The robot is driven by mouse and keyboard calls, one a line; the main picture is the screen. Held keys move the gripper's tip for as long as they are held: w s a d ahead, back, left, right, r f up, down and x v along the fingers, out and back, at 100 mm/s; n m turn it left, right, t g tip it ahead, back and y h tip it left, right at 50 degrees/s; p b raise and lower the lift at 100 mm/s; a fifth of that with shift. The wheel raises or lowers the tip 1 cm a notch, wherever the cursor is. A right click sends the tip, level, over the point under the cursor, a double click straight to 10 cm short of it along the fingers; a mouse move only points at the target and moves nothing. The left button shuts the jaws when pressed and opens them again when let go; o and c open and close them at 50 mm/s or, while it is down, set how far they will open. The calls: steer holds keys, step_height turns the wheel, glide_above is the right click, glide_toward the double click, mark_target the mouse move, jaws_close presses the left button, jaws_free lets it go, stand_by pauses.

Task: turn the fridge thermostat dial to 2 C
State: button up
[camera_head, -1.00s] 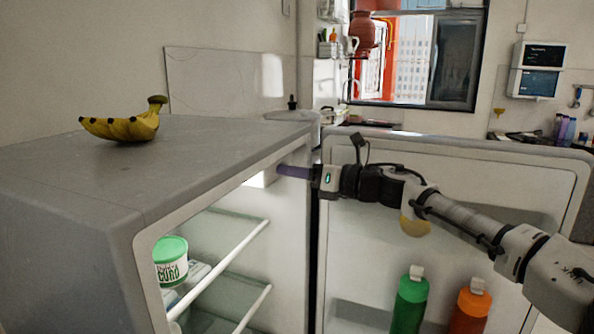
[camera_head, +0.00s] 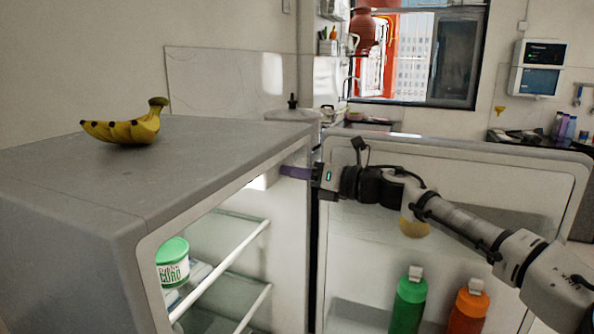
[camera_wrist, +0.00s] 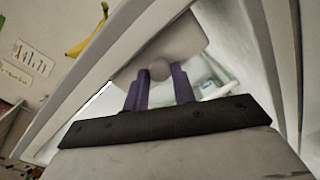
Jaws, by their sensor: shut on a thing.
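The fridge (camera_head: 90,200) stands open at the left, with its door (camera_head: 470,165) swung out to the right. My gripper (camera_head: 285,172) reaches into the upper right of the fridge opening, its purple fingers partly hidden by the fridge frame. In the wrist view my gripper (camera_wrist: 160,80) is shut on the round grey thermostat dial (camera_wrist: 160,70), which sits on a pale housing (camera_wrist: 185,38). One finger is on each side of the dial. No scale or number on the dial can be read. The dial is hidden in the head view.
A tub with a green lid (camera_head: 173,262) stands on a glass shelf (camera_head: 235,245) inside. A green bottle (camera_head: 408,305) and an orange bottle (camera_head: 468,310) stand in the door rack. Bananas (camera_head: 125,128) lie on the fridge top, otherwise clear.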

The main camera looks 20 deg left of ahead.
steer(key=o, duration=1)
steer(key=s+d+b, duration=0.1)
steer(key=d+b, duration=0.1)
steer(key=d, duration=1.1)
steer(key=shift+s+d, duration=0.25)
steer(key=shift+d, duration=0.15)
steer(key=shift+r, duration=0.15)
